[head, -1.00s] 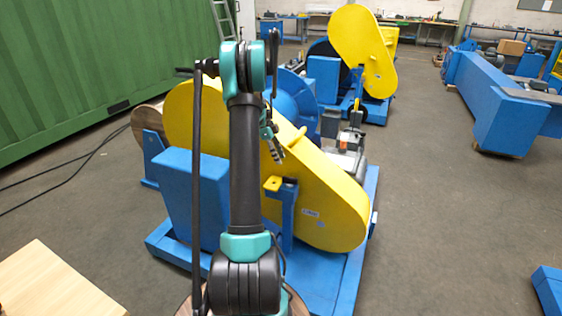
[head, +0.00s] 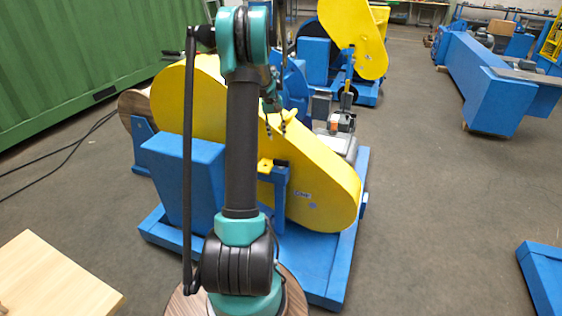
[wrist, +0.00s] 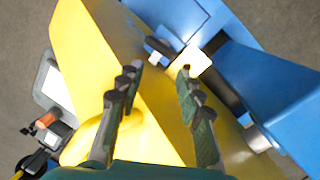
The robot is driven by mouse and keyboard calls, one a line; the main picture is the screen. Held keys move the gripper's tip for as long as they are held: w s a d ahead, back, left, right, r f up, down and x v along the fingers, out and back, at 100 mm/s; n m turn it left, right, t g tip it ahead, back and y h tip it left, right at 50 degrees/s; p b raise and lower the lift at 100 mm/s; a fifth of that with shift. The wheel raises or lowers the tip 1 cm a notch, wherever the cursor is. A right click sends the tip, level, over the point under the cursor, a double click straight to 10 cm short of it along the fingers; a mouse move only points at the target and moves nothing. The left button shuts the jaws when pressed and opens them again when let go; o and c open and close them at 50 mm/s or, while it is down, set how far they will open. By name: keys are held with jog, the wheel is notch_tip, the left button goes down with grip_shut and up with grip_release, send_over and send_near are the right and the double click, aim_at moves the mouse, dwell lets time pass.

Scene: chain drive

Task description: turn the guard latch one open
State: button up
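The yellow chain guard (head: 318,185) slopes down to the right on a blue base, and fills much of the wrist view (wrist: 95,55). A small yellow tab (head: 266,165), which looks like the guard latch, sits on top of a blue post (head: 281,190) beside the guard's near face. In the wrist view the tab (wrist: 194,61) lies just beyond the fingertips, slightly right of centre. My gripper (head: 275,120) is above the guard, pointing down. Its two dark ridged fingers (wrist: 158,73) are apart with nothing between them. I cannot see contact with the tab.
A blue box-shaped housing (head: 185,175) stands left of the post, close to my arm. A grey motor unit (head: 338,135) is behind the guard. A wooden tabletop (head: 55,280) is at lower left.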

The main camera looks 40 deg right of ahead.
aim_at(281, 160)
jog(key=f+n, duration=0.4)
jog(key=f, duration=0.1)
jog(key=s+f+n+t, duration=0.1)
jog(key=f+n, duration=0.4)
jog(key=d+f+n, duration=0.1)
jog(key=f+n, duration=0.3)
jog(key=shift+s+f+n+t+y, duration=0.3)
jog(key=shift+f+n+y, duration=0.1)
dwell(0.4)
grip_shut()
